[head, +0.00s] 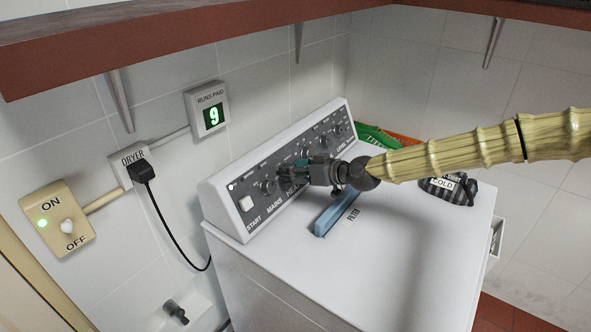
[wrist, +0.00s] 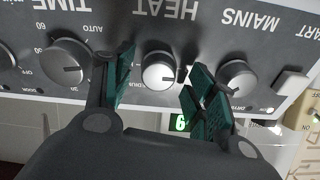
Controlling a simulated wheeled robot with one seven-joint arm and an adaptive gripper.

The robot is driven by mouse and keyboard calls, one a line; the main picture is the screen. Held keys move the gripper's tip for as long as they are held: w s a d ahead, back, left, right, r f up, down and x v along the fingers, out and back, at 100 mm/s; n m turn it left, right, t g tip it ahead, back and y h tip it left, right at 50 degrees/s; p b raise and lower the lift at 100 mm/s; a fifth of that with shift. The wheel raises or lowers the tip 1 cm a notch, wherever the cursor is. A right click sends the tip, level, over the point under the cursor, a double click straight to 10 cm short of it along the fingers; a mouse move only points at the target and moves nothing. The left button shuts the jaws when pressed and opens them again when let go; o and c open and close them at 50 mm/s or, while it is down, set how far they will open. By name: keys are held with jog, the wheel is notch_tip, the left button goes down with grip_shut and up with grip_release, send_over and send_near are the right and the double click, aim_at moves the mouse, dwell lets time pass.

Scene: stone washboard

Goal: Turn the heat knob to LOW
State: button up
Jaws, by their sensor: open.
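The heat knob (wrist: 158,72) is a round silver-grey knob under the upside-down HEAT label in the wrist view. My gripper (wrist: 163,64) is open, with one green-padded finger on each side of this knob. Gaps show between the knob and both fingers, so I see no firm contact. The small print around the knob is partly hidden by the fingers, and I cannot read its setting. In the head view my gripper (head: 304,172) is at the dark control panel (head: 262,202) by the HEAT label and hides the heat knob.
The mains knob (wrist: 237,78) and time knob (wrist: 65,63) flank the heat knob closely, near my fingers. A white start button (head: 246,203) is at the panel's near end. A blue filter handle (head: 333,212) rises from the white dryer top (head: 400,260). A dark bundle marked COLD (head: 455,192) lies beyond.

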jog(key=shift+w+a+f, duration=0.2)
jog(key=shift+w+f, duration=0.2)
jog(key=shift+w, duration=0.05)
jog(key=shift+s+d+r, duration=0.1)
jog(key=shift+s+r, duration=0.15)
jog(key=shift+s, duration=0.05)
jog(key=c, duration=1)
